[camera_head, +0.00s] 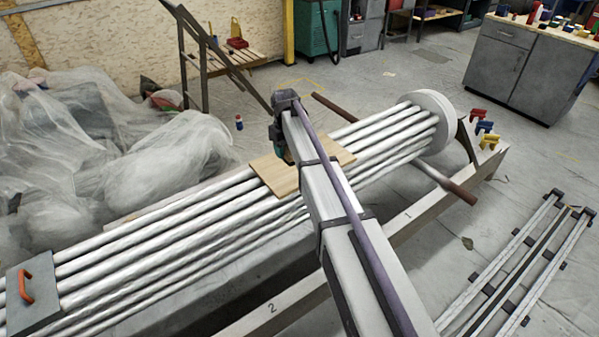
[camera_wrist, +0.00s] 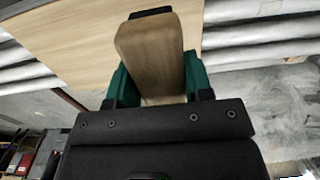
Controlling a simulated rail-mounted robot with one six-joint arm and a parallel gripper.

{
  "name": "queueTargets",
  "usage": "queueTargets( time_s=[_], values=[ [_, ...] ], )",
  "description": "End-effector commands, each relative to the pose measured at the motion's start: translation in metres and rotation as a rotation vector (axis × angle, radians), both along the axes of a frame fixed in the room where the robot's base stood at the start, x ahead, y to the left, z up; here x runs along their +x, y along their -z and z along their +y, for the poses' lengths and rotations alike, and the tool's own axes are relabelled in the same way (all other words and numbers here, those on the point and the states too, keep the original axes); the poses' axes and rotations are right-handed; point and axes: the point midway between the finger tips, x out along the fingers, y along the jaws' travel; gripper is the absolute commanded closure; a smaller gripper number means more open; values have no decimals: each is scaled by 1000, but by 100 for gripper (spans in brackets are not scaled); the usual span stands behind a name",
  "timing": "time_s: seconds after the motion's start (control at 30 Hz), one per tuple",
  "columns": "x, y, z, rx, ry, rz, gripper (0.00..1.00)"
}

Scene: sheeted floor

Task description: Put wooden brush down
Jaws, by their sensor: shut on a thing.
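The wooden brush (camera_wrist: 150,55) is between the green fingers of my gripper (camera_wrist: 157,85) in the wrist view. Its pale wooden body fills the gap and a dark strip shows at its far end. A flat wooden board (camera_head: 276,178) lies across the white wrapped tubes in the head view. The board also shows behind the brush in the wrist view (camera_wrist: 75,45). My gripper is over the board, mostly hidden behind my arm in the head view. I cannot tell whether the brush touches the board.
Long white wrapped tubes (camera_head: 180,235) run across a low frame, with a grey plate with an orange handle (camera_head: 28,285) at the left end. Red, blue and yellow clamps (camera_head: 485,125) sit at the right. Plastic-covered heaps (camera_head: 100,150) stand at left. Metal rails (camera_head: 520,265) lie on the floor.

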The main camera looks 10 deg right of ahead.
Motion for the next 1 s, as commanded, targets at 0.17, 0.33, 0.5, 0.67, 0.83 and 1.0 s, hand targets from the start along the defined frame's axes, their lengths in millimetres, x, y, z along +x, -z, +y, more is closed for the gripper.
queueTargets(
  time_s=[0.17, 0.33, 0.5, 0.67, 0.83, 1.0],
  values=[
    [0, 35, 0, 0, 0, 0, 76],
    [0, 68, 0, 0, 0, 0, 76],
    [0, 71, 0, 0, 0, 0, 76],
    [0, 104, 0, 0, 0, 0, 76],
    [0, 100, 0, 0, 0, 0, 76],
    [0, 103, 0, 0, 0, 0, 76]
  ],
)
